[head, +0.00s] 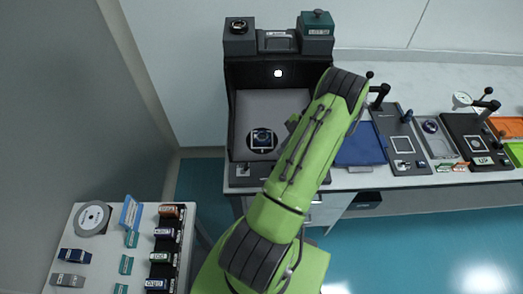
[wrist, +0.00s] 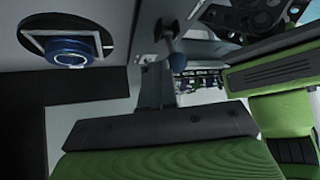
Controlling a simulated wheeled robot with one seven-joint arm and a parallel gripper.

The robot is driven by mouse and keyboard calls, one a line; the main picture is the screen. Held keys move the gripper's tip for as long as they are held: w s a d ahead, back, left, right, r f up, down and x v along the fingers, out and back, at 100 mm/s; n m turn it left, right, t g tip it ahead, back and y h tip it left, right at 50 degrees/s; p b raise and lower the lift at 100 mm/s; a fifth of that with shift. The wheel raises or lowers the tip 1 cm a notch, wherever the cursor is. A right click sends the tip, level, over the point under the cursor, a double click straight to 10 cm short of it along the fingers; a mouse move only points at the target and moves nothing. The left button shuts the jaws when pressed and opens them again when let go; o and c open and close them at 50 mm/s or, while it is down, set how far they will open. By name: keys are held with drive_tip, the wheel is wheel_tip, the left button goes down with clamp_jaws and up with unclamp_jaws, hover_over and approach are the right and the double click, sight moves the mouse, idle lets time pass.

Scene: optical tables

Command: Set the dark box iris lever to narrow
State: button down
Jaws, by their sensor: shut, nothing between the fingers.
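The dark box (head: 231,120) stands open-fronted on the bench in the head view. A bright round spot (head: 278,73) shows on its back wall, and a blue-ringed device (head: 262,138) sits on a black disc on its grey floor. The same device (wrist: 66,50) shows at the upper left of the wrist view. A short lever-like handle with a blue-grey end (wrist: 174,46) is right of it; I cannot tell surely that it is the iris lever. My gripper (wrist: 154,84) looks shut and empty, close below that handle in the picture. In the head view my arm hides most of it.
A blue tray (head: 360,146) and plates with upright levers (head: 380,92) stand right of the box. Two small units, one black (head: 239,36) and one green (head: 317,24), sit on its top. A white side table (head: 100,250) with small labelled blocks is at the lower left.

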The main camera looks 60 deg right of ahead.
drive_tip(key=shift+s+f, duration=0.1)
drive_tip(key=shift+s, duration=0.15)
idle(0.4)
drive_tip(key=shift+r+p, duration=0.55)
drive_tip(key=shift+r, duration=0.3)
drive_tip(key=shift+w, duration=0.15)
